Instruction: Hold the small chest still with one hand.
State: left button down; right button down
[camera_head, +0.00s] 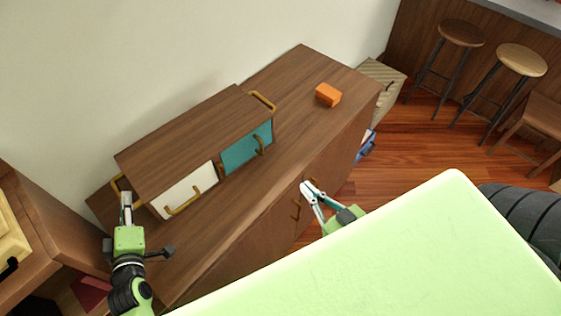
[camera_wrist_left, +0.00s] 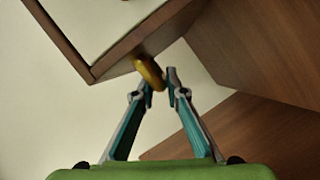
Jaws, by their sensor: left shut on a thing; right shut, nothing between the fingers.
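The small chest (camera_head: 195,140) is a brown wooden box on top of a long sideboard. Its front has a white drawer (camera_head: 180,199) and a teal drawer (camera_head: 240,153), each with a gold handle, and there is a gold handle at each end. My left gripper (camera_head: 126,198) is shut on the gold handle at the chest's left end; that handle shows between the fingertips in the left wrist view (camera_wrist_left: 149,72). My right gripper (camera_head: 306,188) is shut and empty, in front of the sideboard, apart from the chest.
The sideboard top (camera_head: 300,75) carries an orange block (camera_head: 328,94) to the right of the chest, with bare wood around it. Stools (camera_head: 461,33) stand at the upper right. A striped box (camera_head: 383,85) sits past the sideboard's right end. Another wooden cabinet is at the left.

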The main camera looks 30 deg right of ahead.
pick_arm(q)
jog(key=shift+s+d+f+p, duration=0.1)
jog(key=shift+s+f+p, duration=0.05)
jog(key=shift+f+p, duration=0.25)
dwell(0.5)
jog(key=c, duration=2)
grip_release()
jog(key=shift+o, duration=0.2)
jog(key=shift+r, duration=0.25)
